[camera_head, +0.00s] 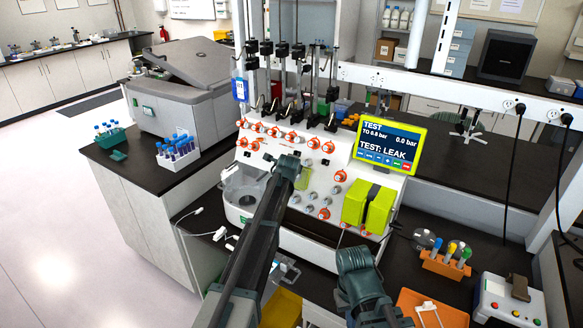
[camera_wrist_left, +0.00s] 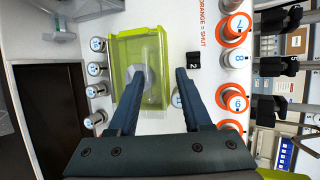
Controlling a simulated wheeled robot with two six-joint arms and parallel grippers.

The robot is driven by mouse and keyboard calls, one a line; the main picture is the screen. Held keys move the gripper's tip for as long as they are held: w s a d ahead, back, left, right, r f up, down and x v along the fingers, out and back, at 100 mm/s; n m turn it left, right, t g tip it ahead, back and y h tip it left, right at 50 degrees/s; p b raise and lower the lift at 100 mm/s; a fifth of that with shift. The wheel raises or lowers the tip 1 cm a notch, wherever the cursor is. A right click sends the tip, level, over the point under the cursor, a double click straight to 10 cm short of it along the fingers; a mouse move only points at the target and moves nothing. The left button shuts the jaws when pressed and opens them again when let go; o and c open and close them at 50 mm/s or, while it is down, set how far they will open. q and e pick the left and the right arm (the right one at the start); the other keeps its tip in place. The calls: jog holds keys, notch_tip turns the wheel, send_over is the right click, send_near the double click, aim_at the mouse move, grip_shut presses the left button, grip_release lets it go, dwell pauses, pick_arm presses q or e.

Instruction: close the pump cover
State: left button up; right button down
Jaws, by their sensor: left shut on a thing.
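The pump cover (camera_wrist_left: 150,72) is a clear yellow-green box-shaped lid on the white front panel. A pale round part shows through it in the left wrist view. In the head view, the cover (camera_head: 303,178) is a small pale green patch beside the end of my left arm. My left gripper (camera_wrist_left: 158,74) is shut on the cover, its two fingers apart with the cover between them. In the head view the fingers (camera_head: 285,170) are too small to make out. My right arm shows at the lower middle of the head view, but no fingers of it show.
Orange-ringed knobs (camera_wrist_left: 236,58) stand close to the cover. An orange tube rack (camera_head: 446,265) and a button box (camera_head: 509,300) stand at the right.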

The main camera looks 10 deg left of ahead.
pick_arm(q)
jog(key=shift+d+r, duration=0.2)
jog(key=p+v, duration=0.7)
jog(key=v, duration=0.6)
jog(key=shift+s+a, duration=0.15)
jog(key=shift+s, duration=0.2)
jog(key=s+d+f+n+g+b, duration=0.3)
jog(key=s+d+f+n, duration=0.1)
jog(key=s, duration=0.9)
jog(key=s+d+f+n+g+b, duration=0.3)
jog(key=s+f+n, duration=0.3)
jog(key=s, duration=0.7)
jog(key=s+d+f+n+g+b, duration=0.2)
jog(key=s+d+f+n+g, duration=0.2)
jog(key=s+f, duration=0.5)
jog(key=s+n+g, duration=0.1)
jog(key=s, duration=0.3)
jog(key=shift+s+d+n+b, duration=0.3)
jog(key=shift+d+b, duration=0.05)
jog(key=shift+b, duration=0.05)
